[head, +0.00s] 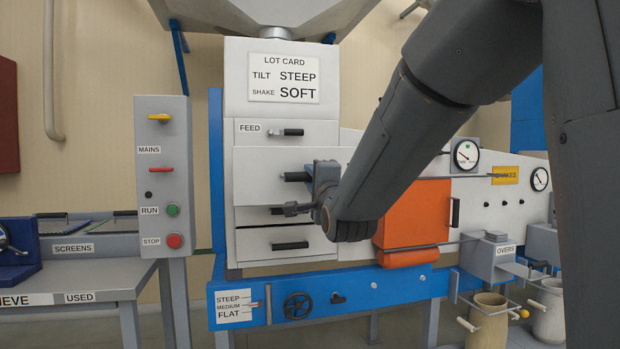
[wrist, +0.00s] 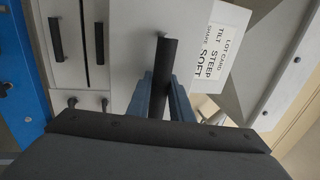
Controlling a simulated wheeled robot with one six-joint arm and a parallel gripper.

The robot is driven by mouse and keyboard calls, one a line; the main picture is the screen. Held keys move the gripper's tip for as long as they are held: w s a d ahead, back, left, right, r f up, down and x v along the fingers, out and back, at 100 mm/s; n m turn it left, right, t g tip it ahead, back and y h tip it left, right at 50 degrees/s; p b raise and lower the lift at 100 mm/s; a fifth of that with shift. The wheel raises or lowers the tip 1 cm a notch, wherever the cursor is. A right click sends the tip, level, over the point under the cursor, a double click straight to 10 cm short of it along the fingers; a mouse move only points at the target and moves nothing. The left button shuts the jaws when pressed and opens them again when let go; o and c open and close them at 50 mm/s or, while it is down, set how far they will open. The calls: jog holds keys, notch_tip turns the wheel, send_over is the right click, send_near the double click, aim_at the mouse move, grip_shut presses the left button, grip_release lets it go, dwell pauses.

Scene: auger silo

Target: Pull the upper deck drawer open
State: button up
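The upper deck drawer (head: 262,165) is the white front below the FEED panel. It stands out a little past the fronts around it. Its dark bar handle (head: 294,177) shows at its middle, with the right end hidden by my gripper (head: 314,181). In the wrist view, the handle (wrist: 164,62) runs between the two blue-grey fingers of my gripper (wrist: 163,98). The fingers lie close against both sides of the bar, shut on it. The drawer front (wrist: 135,62) fills the middle of that view.
Two lower drawers, with handles (wrist: 55,38) and (wrist: 98,42) in the wrist view, sit below. An orange box (head: 412,222) stands right of my gripper. The switch post (head: 163,190) is at left. The blue beam (head: 360,299) runs below.

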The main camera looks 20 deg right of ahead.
jog(key=o, duration=0.4)
jog(key=shift+c, duration=0.2)
jog(key=s+f+b, duration=0.1)
jog(key=s, duration=0.6)
jog(key=shift+s+f, duration=0.3)
